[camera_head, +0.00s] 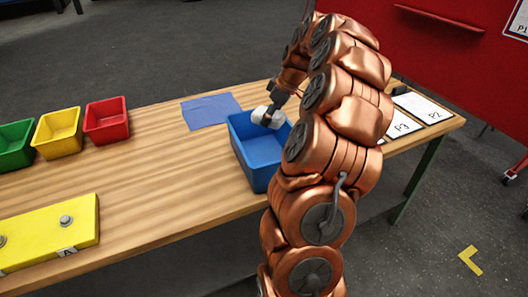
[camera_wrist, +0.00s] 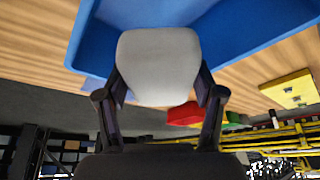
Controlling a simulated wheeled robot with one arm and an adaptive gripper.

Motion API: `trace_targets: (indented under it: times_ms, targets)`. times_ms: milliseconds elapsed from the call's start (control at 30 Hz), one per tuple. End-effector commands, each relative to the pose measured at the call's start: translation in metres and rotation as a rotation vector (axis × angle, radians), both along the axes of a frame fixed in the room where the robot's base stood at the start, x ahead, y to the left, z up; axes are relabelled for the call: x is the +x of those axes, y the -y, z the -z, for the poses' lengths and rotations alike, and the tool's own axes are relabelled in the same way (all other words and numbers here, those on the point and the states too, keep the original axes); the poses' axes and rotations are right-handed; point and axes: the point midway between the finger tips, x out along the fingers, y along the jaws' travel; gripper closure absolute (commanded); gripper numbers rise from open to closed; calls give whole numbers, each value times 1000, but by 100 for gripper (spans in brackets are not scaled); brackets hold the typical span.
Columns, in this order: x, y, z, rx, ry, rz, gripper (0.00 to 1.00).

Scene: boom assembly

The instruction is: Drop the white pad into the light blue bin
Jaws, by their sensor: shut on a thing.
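The white pad (camera_wrist: 158,65) is between the two fingers of my gripper (camera_wrist: 160,95) in the wrist view, and the gripper is shut on it. In the head view the white pad (camera_head: 267,117) shows over the opening of the blue bin (camera_head: 262,171). The bin stands on the wooden table, beside my arm. Its blue wall also fills the upper part of the wrist view (camera_wrist: 265,25). My gripper (camera_head: 272,108) is partly hidden by my arm in the head view. I cannot tell how far the pad is below or above the rim.
Green (camera_head: 14,146), yellow (camera_head: 58,133) and red (camera_head: 106,121) bins stand at the left of the table. A blue sheet (camera_head: 210,110) lies behind the blue bin. A yellow block (camera_head: 50,235) is at the front left. Labelled cards (camera_head: 422,107) lie at the right end.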

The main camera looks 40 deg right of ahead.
Motion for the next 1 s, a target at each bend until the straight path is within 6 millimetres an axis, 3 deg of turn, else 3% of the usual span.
trace_targets:
  times_ms: [300, 667, 700, 1000]
  targets:
    - [0, 0, 31, -1, 1, 0, 76]
    - [1, 0, 38, -3, 3, 2, 76]
    - [1, 0, 38, -3, 3, 2, 30]
    - [1, 0, 38, -3, 3, 2, 3]
